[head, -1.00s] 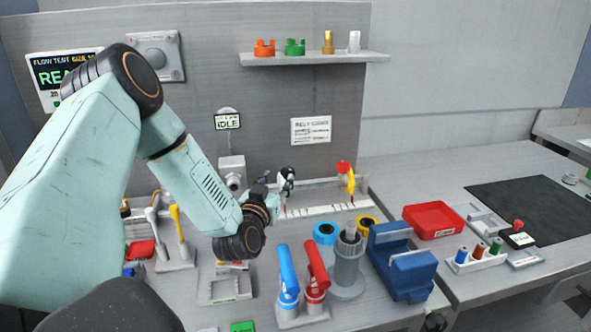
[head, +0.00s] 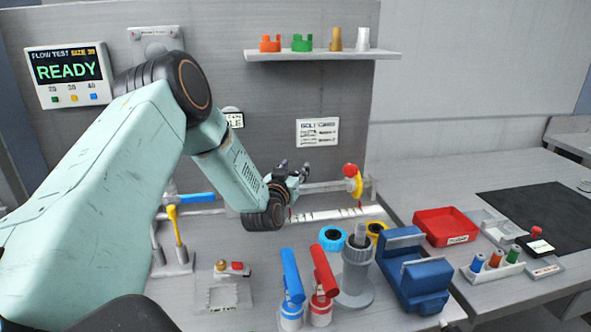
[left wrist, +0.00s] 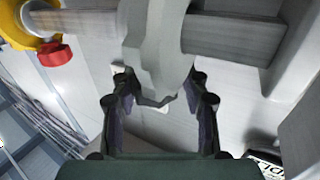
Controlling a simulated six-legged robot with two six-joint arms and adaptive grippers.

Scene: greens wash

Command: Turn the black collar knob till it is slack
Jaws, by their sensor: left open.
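My left gripper (head: 294,174) is at the back of the bench, by the pipe along the back wall. In the left wrist view the left gripper (left wrist: 160,88) is open, its two dark fingers apart. A grey upright part (left wrist: 155,45) crosses the horizontal pipe (left wrist: 235,38), and its lower end reaches between the fingers. I cannot tell whether the fingers touch it. I cannot make out the black collar knob for sure; the gripper covers that spot in the head view. My right gripper is not in view.
A yellow valve with a red knob (head: 350,170) stands right of the gripper. Blue and red handles (head: 291,277), a grey post (head: 356,270) and a blue cradle (head: 418,275) stand in front. A READY screen (head: 68,75) and a shelf (head: 325,55) are on the wall.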

